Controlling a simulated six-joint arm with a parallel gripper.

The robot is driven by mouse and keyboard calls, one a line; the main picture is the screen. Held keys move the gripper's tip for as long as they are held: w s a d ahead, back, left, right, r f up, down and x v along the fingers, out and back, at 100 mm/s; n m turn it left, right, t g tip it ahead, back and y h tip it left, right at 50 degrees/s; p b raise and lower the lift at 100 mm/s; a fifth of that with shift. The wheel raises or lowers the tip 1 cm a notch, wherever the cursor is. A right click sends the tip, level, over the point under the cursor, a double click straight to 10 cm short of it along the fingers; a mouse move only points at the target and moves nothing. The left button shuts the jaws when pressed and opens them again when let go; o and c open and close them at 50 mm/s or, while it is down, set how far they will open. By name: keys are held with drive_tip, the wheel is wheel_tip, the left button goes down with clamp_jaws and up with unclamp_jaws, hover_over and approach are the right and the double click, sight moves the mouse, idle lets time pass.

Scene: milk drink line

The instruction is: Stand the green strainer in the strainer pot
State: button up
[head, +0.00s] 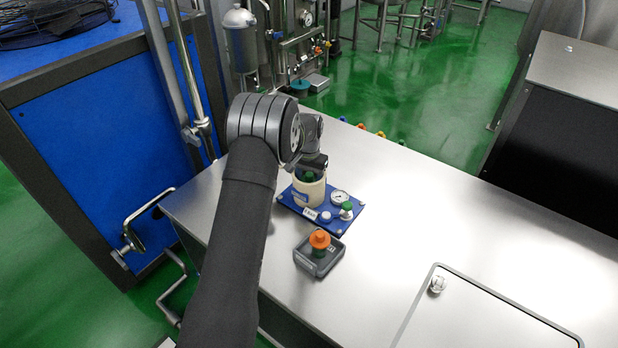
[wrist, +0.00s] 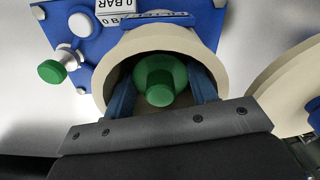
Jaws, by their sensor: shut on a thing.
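The green strainer (wrist: 160,82) is inside the mouth of the cream strainer pot (wrist: 106,68), roughly central. My gripper (wrist: 162,90) reaches down into the pot, with its blue fingers shut on the strainer from both sides. In the head view the strainer's green top (head: 308,177) shows at the mouth of the pot (head: 309,194), under my gripper (head: 313,166). The pot stands on a blue plate (head: 350,216). The strainer's lower end is hidden, so I cannot tell whether it touches the pot's bottom.
The plate carries a gauge (head: 340,197), a green-capped valve (head: 346,210) and a white knob (head: 325,216). A grey box with an orange knob (head: 320,239) stands in front. Another cream round thing (wrist: 290,88) is at the wrist view's right. The steel top is clear rightward.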

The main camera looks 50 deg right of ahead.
drive_tip(key=o, duration=1.1)
wheel_tip(320, 180, up, 17)
drive_tip(key=shift+r, duration=0.2)
drive_tip(key=shift+f, duration=0.1)
wheel_tip(320, 180, down, 12)
drive_tip(key=shift+r, duration=0.15)
drive_tip(key=shift+o, duration=0.3)
drive_tip(key=o, duration=0.4)
drive_tip(key=shift+o, duration=0.2)
